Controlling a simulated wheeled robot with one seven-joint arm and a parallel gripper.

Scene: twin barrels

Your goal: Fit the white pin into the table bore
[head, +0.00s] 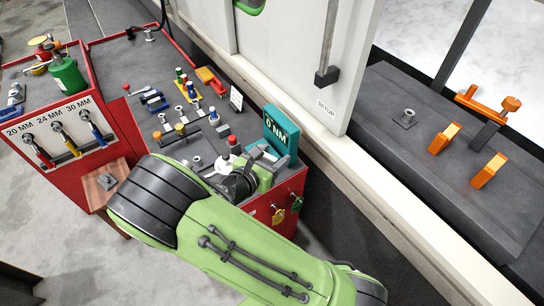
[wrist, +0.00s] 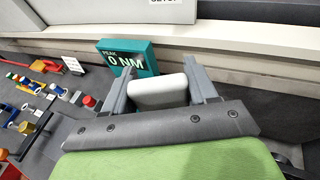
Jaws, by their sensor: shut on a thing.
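The white pin (wrist: 158,93) shows in the wrist view as a pale rounded block between the two grey fingers of my gripper (wrist: 158,80). My gripper is shut on it. The pin's lower part is hidden behind the gripper's dark front plate. In the head view my gripper (head: 263,154) is at the right end of the red bench, close to the teal display; I cannot make out the pin there. Small grey bored fittings stand on the bench top (head: 196,162) left of my gripper and on the right counter (head: 405,118). I cannot tell which is the table bore.
The teal display (head: 281,135) reading 0 NM stands beside my gripper. Several small clamps, valves and coloured fittings (head: 180,125) crowd the bench to the left. A white panel (head: 285,60) rises behind. Orange blocks (head: 444,138) stand on the right counter.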

